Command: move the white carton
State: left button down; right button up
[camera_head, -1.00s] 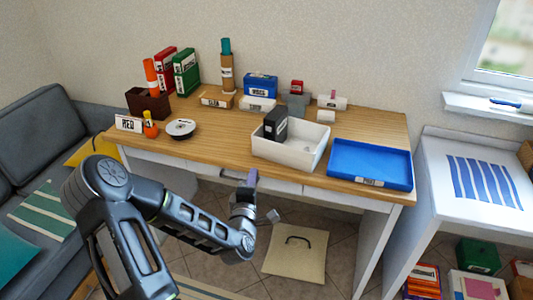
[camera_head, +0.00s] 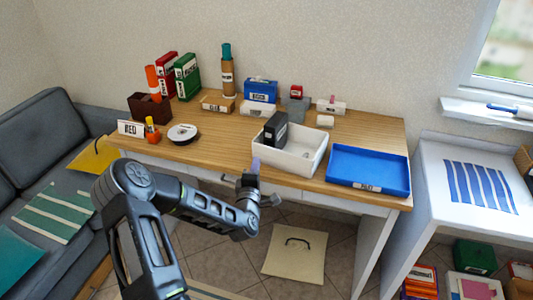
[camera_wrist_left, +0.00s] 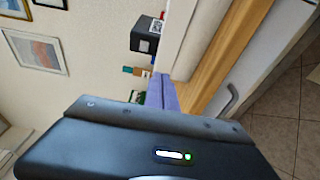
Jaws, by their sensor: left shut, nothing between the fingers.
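Several white boxes stand along the back of the desk; I cannot tell which one the task calls the white carton. One long white box (camera_head: 331,107) with a pink item on it is at the back right. A small white block (camera_head: 325,121) sits just in front of it. Another white labelled box (camera_head: 254,109) is in front of the blue box. My left gripper (camera_head: 256,165) is shut and empty at the desk's front edge, apart from all of these. Its purple fingers show in the left wrist view (camera_wrist_left: 162,92). My right gripper is not in view.
An open white bin (camera_head: 307,172) holding a dark box (camera_head: 276,128) stands just right of my gripper. A blue tray (camera_head: 368,188) lies at the right front. A disc spindle (camera_head: 183,133) and bottle (camera_head: 152,130) are at the left. The desktop between them is clear.

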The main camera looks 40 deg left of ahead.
aim_at(274, 151)
pick_arm(q)
jog(key=w+p, duration=0.1)
jog(key=w, duration=0.3)
jog(key=shift+w+a+r, duration=0.1)
jog(key=shift+w, duration=0.65)
jog(key=shift+w+d+f+b, duration=0.15)
jog(key=shift+w+d+b, duration=0.1)
jog(key=shift+w+b, duration=0.3)
jog(key=shift+w+d+f+b, duration=0.15)
jog(key=shift+w+d+b, duration=0.05)
jog(key=shift+w+b, duration=0.3)
jog(key=shift+w+d+r, duration=0.1)
jog(key=shift+w, duration=0.2)
jog(key=shift+r, duration=0.1)
